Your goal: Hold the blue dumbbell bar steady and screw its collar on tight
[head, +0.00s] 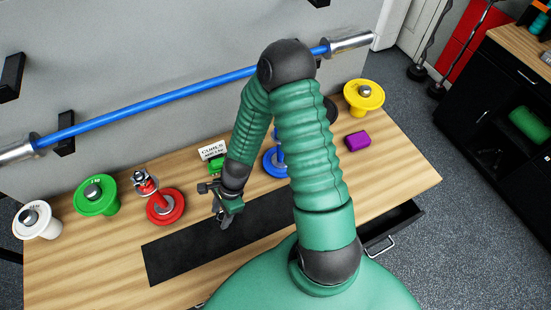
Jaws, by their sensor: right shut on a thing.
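The blue dumbbell (270,165) stands on the wooden bench, right of the sign. It has a blue disc and part of a blue upright bar, and my green right arm hides most of it. My right gripper (225,215) is left of and nearer than the blue dumbbell, apart from it, over the black mat. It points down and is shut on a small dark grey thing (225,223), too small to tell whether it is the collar. My left gripper is not in view.
On the bench (85,260) stand white (40,224), green (104,205), red (172,208) and yellow (366,101) weights. A purple block (357,141), a sign (212,149) and a black mat (170,260) are there too. A long blue barbell (180,95) hangs behind. A drawer (400,220) is open.

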